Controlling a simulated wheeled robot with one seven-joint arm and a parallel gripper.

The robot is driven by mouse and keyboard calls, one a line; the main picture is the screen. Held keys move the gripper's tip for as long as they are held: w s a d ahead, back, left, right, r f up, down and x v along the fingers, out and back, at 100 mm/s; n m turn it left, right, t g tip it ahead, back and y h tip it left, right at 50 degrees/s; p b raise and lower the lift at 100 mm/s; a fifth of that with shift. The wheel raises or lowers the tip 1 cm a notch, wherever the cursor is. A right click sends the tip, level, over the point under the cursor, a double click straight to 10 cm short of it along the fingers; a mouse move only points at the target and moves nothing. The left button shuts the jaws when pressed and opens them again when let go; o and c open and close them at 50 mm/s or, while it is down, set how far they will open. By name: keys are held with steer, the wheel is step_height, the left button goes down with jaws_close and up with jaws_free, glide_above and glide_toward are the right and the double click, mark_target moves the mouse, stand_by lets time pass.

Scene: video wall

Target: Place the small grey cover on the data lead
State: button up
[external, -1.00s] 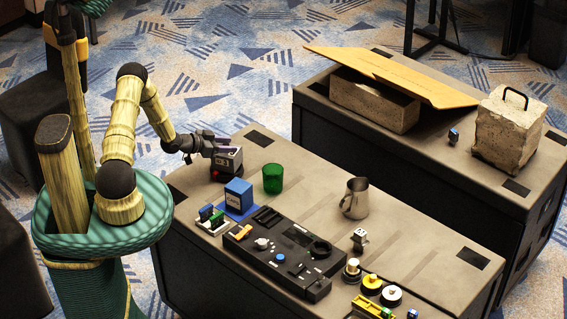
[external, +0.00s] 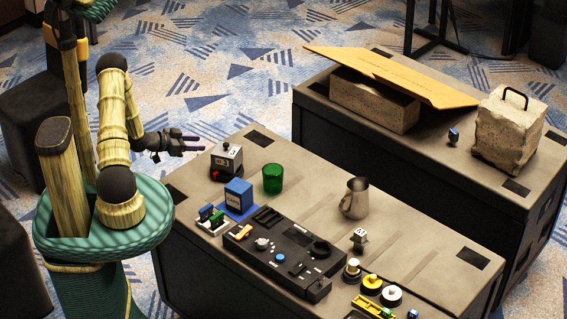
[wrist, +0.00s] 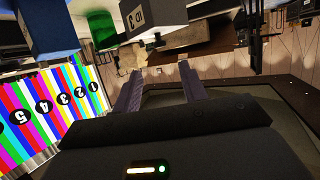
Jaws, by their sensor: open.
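I cannot tell for sure which thing is the small grey cover or the data lead. A small light-grey cube with dark marks (external: 360,237) stands on the near table, right of the black panel. A small blue plug-like piece (external: 453,136) stands on the far table. My gripper (external: 199,142) is open and empty, in the air beyond the near table's left edge, left of a grey box marked ID 3 (external: 227,157). In the wrist view, my two purple fingers (wrist: 160,68) are apart with nothing between them, and the ID 3 box (wrist: 150,18) appears upside down.
A blue box (external: 238,194), a green cup (external: 273,178), a metal jug (external: 355,198) and a black control panel (external: 285,255) stand on the near table. Yellow and white spools (external: 382,290) lie at its front. Stone blocks and a tilted cardboard sheet (external: 400,78) occupy the far table.

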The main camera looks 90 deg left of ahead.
stand_by(0.9)
steer(key=w+d+r+m+g+h, duration=0.25)
steer(key=w+d, duration=0.35)
steer(key=w, duration=0.6)
steer(key=w+d+r+g, duration=0.2)
steer(key=w+d+r, duration=0.15)
steer(key=d, duration=0.35)
steer(key=w+d+r+g, duration=0.2)
steer(key=w+d+r, duration=0.15)
steer(key=d, duration=0.25)
steer(key=s+d+r+g+h, duration=0.1)
steer(key=s+d+r, duration=0.1)
steer(key=d, duration=0.7)
steer(key=s+d+r+m+g, duration=0.1)
steer(key=s+d+r, duration=0.1)
steer(key=d, duration=0.7)
steer(key=s+d+r+m+g+h, duration=0.1)
steer(key=s+d, duration=0.3)
steer(key=d, duration=0.5)
steer(key=shift+d+r+g+h, duration=0.35)
steer(key=shift+r+g, duration=0.1)
steer(key=shift+r, duration=0.3)
